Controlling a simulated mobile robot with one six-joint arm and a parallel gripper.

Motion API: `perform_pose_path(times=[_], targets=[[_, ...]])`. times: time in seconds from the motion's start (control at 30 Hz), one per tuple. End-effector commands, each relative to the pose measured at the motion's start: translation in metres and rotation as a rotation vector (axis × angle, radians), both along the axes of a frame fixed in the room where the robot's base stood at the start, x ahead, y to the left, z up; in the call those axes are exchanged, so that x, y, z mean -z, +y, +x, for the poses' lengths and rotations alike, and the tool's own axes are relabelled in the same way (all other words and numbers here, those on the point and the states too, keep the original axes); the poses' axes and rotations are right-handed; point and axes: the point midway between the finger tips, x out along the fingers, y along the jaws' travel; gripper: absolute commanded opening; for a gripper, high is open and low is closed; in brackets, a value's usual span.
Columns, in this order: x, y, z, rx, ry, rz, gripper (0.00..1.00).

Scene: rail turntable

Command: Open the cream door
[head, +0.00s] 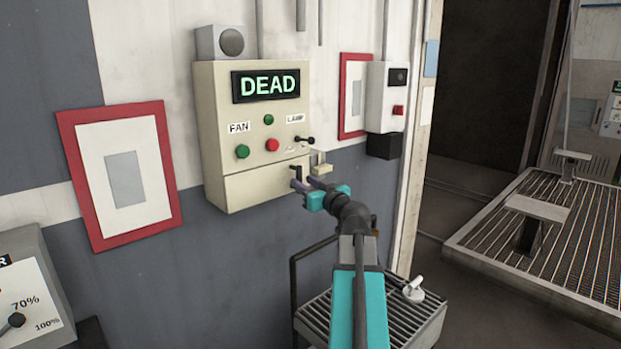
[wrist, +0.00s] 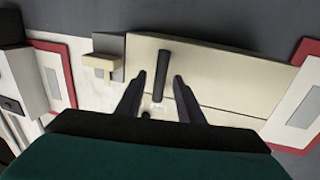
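The cream door is on the front of the cream wall box (head: 222,135), below a display reading DEAD. My gripper (head: 305,183) is at the handle. In the wrist view its two dark fingers (wrist: 160,77) are open, one on each side of the bar, with a gap visible on both sides.
A cream block on a grey mount (head: 320,165) sits right beside the box, close to my gripper. Red-framed panels (head: 160,140) hang on both sides. A white switch box (head: 385,90) is at right. A slatted bench (head: 425,318) stands below my arm.

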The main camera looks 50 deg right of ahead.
Motion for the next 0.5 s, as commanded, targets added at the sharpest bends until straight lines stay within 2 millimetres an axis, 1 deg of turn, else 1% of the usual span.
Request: perform_pose_path(times=[0.13, 0.43, 0.47, 0.5], targets=[[0.0, -0.0019, 0.0064, 0.0, 0.0, 0.001, 0.34], [0.0005, -0.0018, 0.0068, 0.0, 0.0, 0.001, 0.34], [0.0005, -0.0018, 0.0068, 0.0, 0.0, 0.001, 0.31], [0.0005, -0.0017, 0.0067, 0.0, 0.0, 0.001, 0.24]])
